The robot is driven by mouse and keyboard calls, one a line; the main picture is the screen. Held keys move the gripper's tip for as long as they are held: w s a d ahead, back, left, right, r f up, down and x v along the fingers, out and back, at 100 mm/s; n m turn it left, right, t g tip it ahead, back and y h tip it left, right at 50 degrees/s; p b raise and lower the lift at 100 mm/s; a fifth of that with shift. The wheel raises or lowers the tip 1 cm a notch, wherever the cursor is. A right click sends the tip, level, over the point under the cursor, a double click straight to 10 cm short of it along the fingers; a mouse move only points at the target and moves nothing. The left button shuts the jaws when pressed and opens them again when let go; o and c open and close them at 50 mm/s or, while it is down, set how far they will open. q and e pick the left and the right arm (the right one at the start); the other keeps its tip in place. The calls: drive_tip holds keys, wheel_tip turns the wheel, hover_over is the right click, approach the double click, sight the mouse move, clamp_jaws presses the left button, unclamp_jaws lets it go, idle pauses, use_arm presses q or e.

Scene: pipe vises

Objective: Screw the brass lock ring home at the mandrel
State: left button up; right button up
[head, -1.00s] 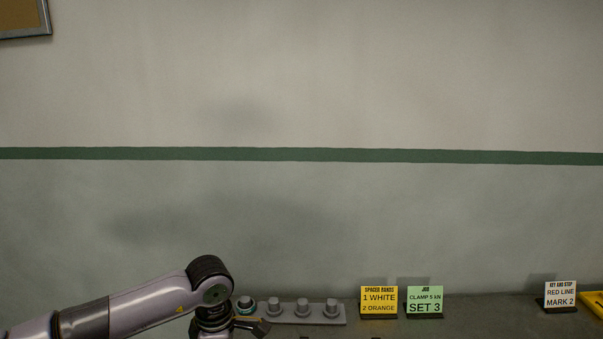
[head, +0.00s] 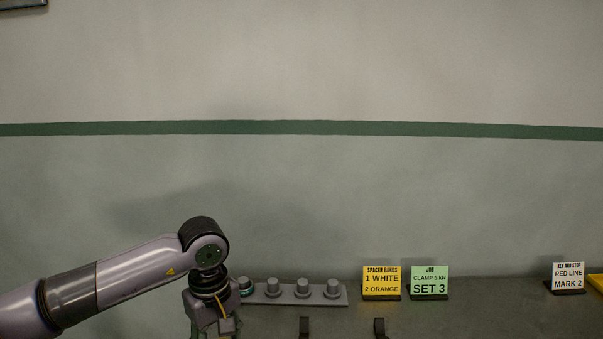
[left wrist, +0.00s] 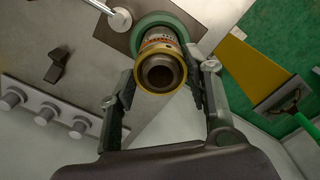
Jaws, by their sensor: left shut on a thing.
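In the left wrist view the brass lock ring (left wrist: 143,83) sits around the dark hollow end of the mandrel (left wrist: 160,60). Behind it the mandrel carries orange and pale bands, and a green collar (left wrist: 152,19) surrounds its base. My left gripper (left wrist: 161,84) has one finger on each side of the ring and is shut on it. How far the ring is threaded on cannot be told. In the head view only my left arm's wrist shows at the bottom left; the fingertips, ring and mandrel are out of frame. My right gripper is in neither view.
A grey rail with several pegs (head: 302,290) lies against the wall on the bench. A yellow sign (head: 381,281), a green sign (head: 429,281) and a white sign (head: 568,275) stand to its right.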

use_arm(q)
drive_tip(key=m+b, duration=0.2)
drive_tip(key=shift+f+m, duration=0.3)
drive_tip(key=m+b, duration=0.2)
drive_tip(key=m, duration=0.3)
drive_tip(key=shift+b, duration=0.3)
drive_tip(key=shift+m+b, duration=0.3)
drive_tip(key=shift+m, duration=0.5)
drive_tip(key=m+b, duration=0.1)
drive_tip(key=m, duration=0.1)
drive_tip(key=shift+m, duration=0.3)
drive_tip(key=shift+r+m, duration=0.15)
drive_tip(key=shift+m, duration=1.05)
drive_tip(key=o, duration=1.2)
drive_tip(key=shift+r, duration=0.1)
